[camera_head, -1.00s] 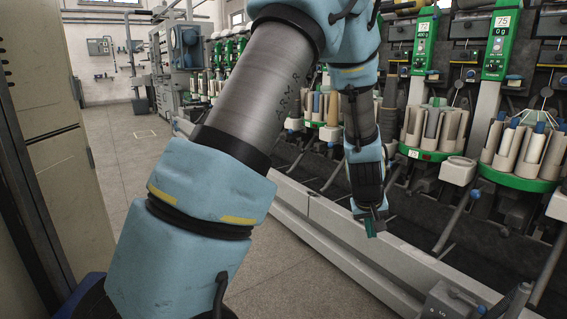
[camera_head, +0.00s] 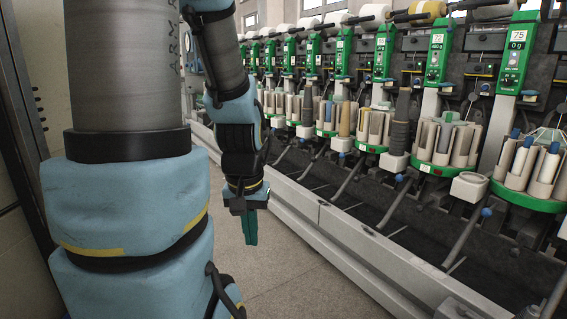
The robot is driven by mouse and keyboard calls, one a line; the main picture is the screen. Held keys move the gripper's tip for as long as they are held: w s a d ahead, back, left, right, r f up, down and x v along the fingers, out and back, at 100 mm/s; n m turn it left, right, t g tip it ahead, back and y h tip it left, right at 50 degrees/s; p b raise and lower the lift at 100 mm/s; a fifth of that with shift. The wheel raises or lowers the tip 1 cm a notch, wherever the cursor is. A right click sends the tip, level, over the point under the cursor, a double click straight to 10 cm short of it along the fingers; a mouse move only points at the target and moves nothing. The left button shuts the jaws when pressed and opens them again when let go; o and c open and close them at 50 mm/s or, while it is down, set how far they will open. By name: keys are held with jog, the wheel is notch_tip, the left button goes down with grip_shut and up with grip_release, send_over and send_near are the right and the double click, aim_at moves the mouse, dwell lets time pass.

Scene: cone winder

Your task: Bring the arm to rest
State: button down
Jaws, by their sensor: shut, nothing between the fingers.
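My gripper (camera_head: 250,228) hangs at the end of my arm, pointing down, left of the middle of the view. Its green fingers are shut with nothing between them. It is over the floor, to the left of the winder's front rail and apart from the machine. My arm's large blue and grey links fill the left side of the view and hide part of the floor and background.
The cone winder (camera_head: 440,175) runs along the right, with green-rimmed bobbin magazines (camera_head: 448,140) and projecting rods with blue knobs. Its grey front rail (camera_head: 345,240) edges the floor. A dark-edged cabinet (camera_head: 15,190) stands close at far left. Floor (camera_head: 285,285) is clear between.

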notch_tip(320, 180, up, 20)
jog(key=p, duration=1.8)
